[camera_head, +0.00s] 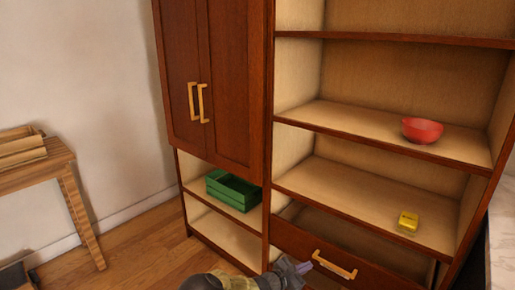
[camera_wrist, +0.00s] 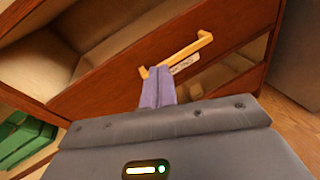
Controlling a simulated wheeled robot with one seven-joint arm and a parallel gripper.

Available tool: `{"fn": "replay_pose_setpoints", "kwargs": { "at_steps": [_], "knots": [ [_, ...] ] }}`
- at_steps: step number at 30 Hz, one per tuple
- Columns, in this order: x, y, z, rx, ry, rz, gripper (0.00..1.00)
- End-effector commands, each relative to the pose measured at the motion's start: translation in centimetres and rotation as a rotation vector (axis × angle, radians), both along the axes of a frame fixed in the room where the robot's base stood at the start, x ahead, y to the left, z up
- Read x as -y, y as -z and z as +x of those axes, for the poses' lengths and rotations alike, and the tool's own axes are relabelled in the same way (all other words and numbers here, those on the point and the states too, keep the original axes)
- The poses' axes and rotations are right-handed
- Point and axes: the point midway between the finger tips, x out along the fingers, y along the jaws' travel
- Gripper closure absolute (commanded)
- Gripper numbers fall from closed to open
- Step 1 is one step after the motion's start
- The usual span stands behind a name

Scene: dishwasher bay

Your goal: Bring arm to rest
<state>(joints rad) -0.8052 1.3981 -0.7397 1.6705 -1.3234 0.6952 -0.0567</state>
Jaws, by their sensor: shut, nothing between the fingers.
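My gripper (camera_head: 303,267) is at the bottom middle of the head view, in front of the lower drawer (camera_head: 290,237) of the cabinet. Its purple fingers (camera_wrist: 158,74) are together and empty. In the wrist view the fingertips overlap the yellow drawer handle (camera_wrist: 185,52) near its left end. I cannot tell whether they touch it. The same handle (camera_head: 334,265) lies just right of my fingertips in the head view. The drawer looks pulled partly out, with its inside showing behind the front.
A red bowl (camera_head: 422,130) and a yellow box (camera_head: 408,222) stand on the right shelves. A green crate (camera_head: 233,190) sits in the lower left compartment. Closed cabinet doors (camera_head: 228,80) are above it.

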Motion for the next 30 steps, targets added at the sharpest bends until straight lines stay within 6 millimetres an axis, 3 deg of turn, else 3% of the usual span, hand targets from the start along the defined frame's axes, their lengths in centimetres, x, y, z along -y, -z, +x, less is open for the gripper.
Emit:
{"fn": "replay_pose_setpoints", "kwargs": {
  "at_steps": [3,12,20,30],
  "knots": [
    [2.8,-0.8,-3.0,0.036,0.175,0.174,1.00],
    [5.4,-2.2,-10.5,0.136,0.559,0.575,1.00],
    [4.6,-4.7,-16.1,0.247,0.845,0.896,1.00],
    [1.7,-9.8,-22.0,0.420,1.141,1.273,1.00]
  ]
}}
